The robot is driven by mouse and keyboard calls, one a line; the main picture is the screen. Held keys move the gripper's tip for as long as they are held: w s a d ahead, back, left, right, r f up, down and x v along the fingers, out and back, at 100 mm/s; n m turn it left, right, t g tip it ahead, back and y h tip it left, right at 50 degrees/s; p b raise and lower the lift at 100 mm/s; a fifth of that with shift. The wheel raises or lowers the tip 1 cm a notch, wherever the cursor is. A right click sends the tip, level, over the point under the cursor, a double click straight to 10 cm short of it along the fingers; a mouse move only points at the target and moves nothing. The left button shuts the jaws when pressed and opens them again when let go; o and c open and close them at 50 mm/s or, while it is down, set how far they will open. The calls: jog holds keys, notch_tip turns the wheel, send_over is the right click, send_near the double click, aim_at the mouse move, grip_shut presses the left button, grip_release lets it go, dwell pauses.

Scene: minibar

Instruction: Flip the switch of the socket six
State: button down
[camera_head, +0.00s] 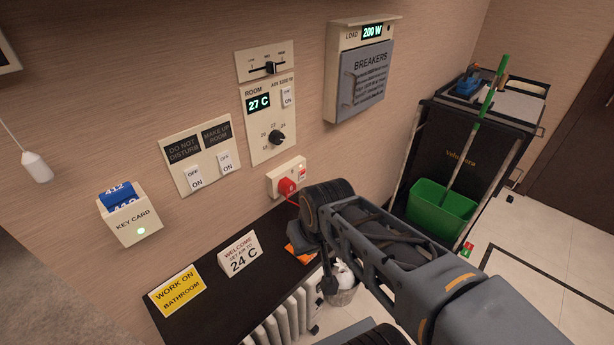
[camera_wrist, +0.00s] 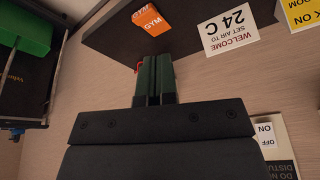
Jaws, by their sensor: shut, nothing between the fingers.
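A white wall socket (camera_head: 285,177) with a red plug (camera_head: 287,186) in it is on the wall above the dark shelf in the head view. A small switch (camera_head: 302,169) sits at its upper right. I cannot read a number on the socket. My gripper (camera_wrist: 156,80) is shut and empty in the wrist view, its fingers pointing toward the wall and shelf area. A small red bit, probably the plug or its cord, shows beside the fingers there. The rest of the socket is hidden in that view. In the head view my arm's end is just right of the socket and the fingertips are not clear.
The shelf (camera_head: 214,290) below holds a yellow card (camera_head: 176,292), a welcome card (camera_head: 239,256) and an orange card (camera_wrist: 153,22). A thermostat panel (camera_head: 268,120) and breaker box (camera_head: 358,75) are above. A cart with a green bucket (camera_head: 437,207) stands at right.

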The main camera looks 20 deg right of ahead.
jog(key=w+d+f+m+t+y+b, duration=0.15)
jog(key=w+f+m+y, duration=0.35)
jog(key=w+m+y, duration=0.85)
jog(key=w+d+f+m+t+h, duration=0.2)
jog(key=d+m+t+h, duration=0.5)
jog(key=d+m, duration=0.9)
jog(key=shift+w+d+m+t+h, duration=0.3)
jog(key=shift+w+m+t, duration=0.25)
jog(key=shift+m+t, duration=0.55)
jog(key=shift+w+a, duration=0.1)
jog(key=p, duration=0.1)
send_near(303, 174)
jog(key=shift+n, duration=0.25)
jog(key=x, duration=0.5)
jog(key=shift+f, duration=0.3)
jog(key=shift+w+a+r+p, duration=0.1)
jog(key=shift+w+a+p, duration=0.1)
jog(key=shift+w, duration=0.25)
jog(key=shift+w+a+p, duration=0.15)
jog(key=shift+w, duration=0.35)
